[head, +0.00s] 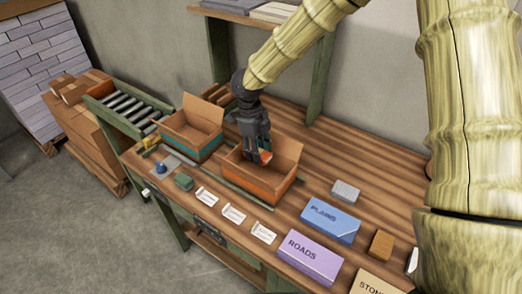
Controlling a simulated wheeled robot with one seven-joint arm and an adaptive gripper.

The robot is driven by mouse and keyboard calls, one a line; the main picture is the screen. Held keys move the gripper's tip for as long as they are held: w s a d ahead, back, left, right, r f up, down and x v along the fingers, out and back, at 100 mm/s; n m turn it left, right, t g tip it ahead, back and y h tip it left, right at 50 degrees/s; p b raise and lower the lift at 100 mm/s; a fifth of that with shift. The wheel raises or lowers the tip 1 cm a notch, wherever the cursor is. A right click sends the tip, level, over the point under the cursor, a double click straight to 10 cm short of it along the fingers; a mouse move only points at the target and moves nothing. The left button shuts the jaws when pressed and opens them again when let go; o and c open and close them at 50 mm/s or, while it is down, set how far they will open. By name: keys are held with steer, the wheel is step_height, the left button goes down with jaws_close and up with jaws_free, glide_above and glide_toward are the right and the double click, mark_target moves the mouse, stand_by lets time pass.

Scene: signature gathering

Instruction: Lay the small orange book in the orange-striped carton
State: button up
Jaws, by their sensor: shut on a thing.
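The orange-striped carton (259,189) stands open on the wooden table, left of the table's middle. My gripper (262,155) points down into the carton's opening. It is shut on the small orange book (266,157), of which a small orange and pale part shows at the fingertips. The carton's walls and my fingers hide the rest. I cannot tell whether the book touches the carton's floor.
A teal-striped carton (191,132) stands open just left. A blue PLAINS book (331,220), a purple ROADS book (310,259) and smaller blocks lie to the right. White cards (234,214) line the front edge. A roller conveyor (128,107) adjoins the table's left end.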

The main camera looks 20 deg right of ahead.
mark_target(260, 173)
steer(key=shift+w+d+f+b, duration=0.1)
steer(key=shift+w+f+b, duration=0.25)
steer(key=shift+f, duration=0.3)
steer(key=shift+s+f, duration=0.35)
steer(key=shift+s, duration=0.05)
steer(key=s, duration=0.1)
steer(key=s+f+b, duration=0.1)
steer(key=s, duration=0.1)
steer(key=shift+s, duration=0.2)
steer(key=w+f, duration=0.2)
steer(key=f, duration=0.1)
steer(key=w+f, duration=0.1)
steer(key=shift+w+f+b, duration=0.1)
steer(key=shift+f+b, duration=0.3)
steer(key=shift+s+f, duration=0.15)
steer(key=shift+s, duration=0.3)
steer(key=shift+s+r, duration=0.25)
steer(key=shift+s, duration=0.25)
steer(key=shift+w+f, duration=0.55)
steer(key=shift+w, duration=0.15)
steer(key=shift+s+r, duration=0.25)
steer(key=shift+s, duration=0.15)
steer(key=shift+w+f, duration=0.25)
steer(key=shift+f, duration=0.05)
steer(key=shift+s, duration=0.1)
steer(key=shift+f+b, duration=0.3)
steer(key=shift+f, duration=0.1)
